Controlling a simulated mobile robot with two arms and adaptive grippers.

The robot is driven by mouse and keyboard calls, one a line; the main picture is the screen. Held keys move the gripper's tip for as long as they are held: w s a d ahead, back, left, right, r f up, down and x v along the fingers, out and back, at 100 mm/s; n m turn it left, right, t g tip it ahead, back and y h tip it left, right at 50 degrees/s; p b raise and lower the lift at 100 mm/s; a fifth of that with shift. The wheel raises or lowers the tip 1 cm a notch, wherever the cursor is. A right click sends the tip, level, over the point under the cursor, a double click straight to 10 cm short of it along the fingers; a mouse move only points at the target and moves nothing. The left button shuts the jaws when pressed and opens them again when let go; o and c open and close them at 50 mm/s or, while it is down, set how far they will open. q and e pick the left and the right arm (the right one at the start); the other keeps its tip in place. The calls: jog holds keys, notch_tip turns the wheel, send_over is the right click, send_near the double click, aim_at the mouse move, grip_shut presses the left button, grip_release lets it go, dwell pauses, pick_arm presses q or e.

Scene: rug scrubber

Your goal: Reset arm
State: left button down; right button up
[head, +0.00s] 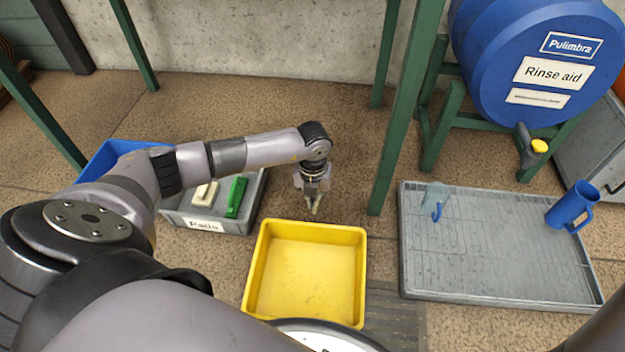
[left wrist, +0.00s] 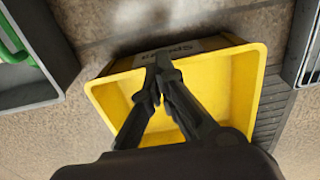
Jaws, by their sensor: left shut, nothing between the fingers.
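My left gripper (head: 313,208) is shut and empty. It points down just behind the far edge of the yellow tray (head: 306,225) in the head view. In the left wrist view its closed fingers (left wrist: 163,65) show in front of the yellow tray (left wrist: 255,90), which carries a partly hidden label on its side. My left arm reaches in from the left across the head view. My right gripper is in neither view.
A grey "Pads" bin (head: 240,228) holds a green-handled brush (head: 236,196) and a pale pad (head: 205,194). A blue bin (head: 100,160) is partly hidden by my arm. A grey drip tray (head: 500,291) with a blue jug (head: 572,207) lies right, below a blue "Rinse aid" barrel (head: 490,60). A green post (head: 405,110) stands close right of the gripper.

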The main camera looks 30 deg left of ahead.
pick_arm(q)
jog(key=shift+r, duration=0.45)
